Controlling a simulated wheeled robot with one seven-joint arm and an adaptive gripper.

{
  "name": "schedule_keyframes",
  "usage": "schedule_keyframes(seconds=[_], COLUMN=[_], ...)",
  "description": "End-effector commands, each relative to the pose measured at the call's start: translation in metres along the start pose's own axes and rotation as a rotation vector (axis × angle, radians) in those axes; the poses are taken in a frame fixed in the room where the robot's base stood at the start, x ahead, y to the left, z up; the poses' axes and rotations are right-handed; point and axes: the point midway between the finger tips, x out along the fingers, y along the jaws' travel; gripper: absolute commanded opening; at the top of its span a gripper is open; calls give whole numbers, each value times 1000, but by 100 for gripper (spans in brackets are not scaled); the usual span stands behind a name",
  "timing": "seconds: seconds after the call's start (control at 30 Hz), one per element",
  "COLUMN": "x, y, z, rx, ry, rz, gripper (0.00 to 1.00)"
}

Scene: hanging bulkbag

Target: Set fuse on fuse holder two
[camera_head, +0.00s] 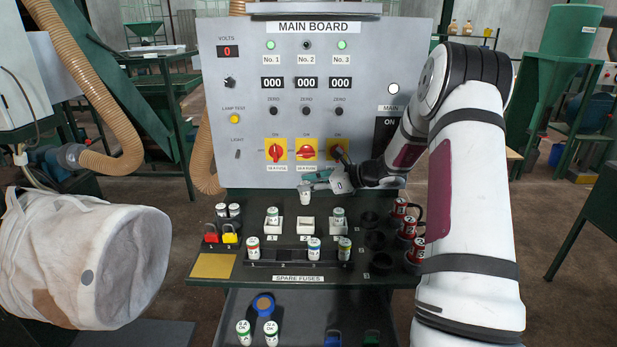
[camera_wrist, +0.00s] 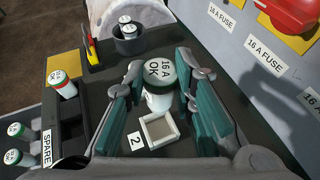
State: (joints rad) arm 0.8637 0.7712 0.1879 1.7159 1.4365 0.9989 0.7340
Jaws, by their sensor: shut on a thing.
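My gripper (camera_head: 314,182) is shut on a fuse (camera_head: 305,197), a pale cylinder that hangs roughly upright. In the wrist view the fuse (camera_wrist: 159,76) reads "16 A OK" on its cap and sits between the teal finger pads (camera_wrist: 163,100). Fuse holder two (camera_head: 305,226) is a white square socket in the middle of the row, and it looks empty. It also shows in the wrist view (camera_wrist: 145,137), just below the fuse, beside a "2" label. The fuse appears above the holder and apart from it; the exact gap is hard to tell.
Holders one (camera_head: 273,226) and three (camera_head: 339,226) each carry a fuse. The spare fuses rack (camera_head: 279,264) stands in front. The main board (camera_head: 315,110) rises close behind my gripper.

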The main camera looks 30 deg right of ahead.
Motion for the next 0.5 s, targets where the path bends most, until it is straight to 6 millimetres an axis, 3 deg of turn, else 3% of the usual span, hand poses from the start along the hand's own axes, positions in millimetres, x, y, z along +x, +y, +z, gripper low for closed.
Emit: schedule_keyframes(seconds=[0.1, 0.5], x=[7, 14], y=[0, 0], z=[-16, -33], rx=[2, 1], ry=[0, -1], rz=[1, -1], gripper=[0, 0])
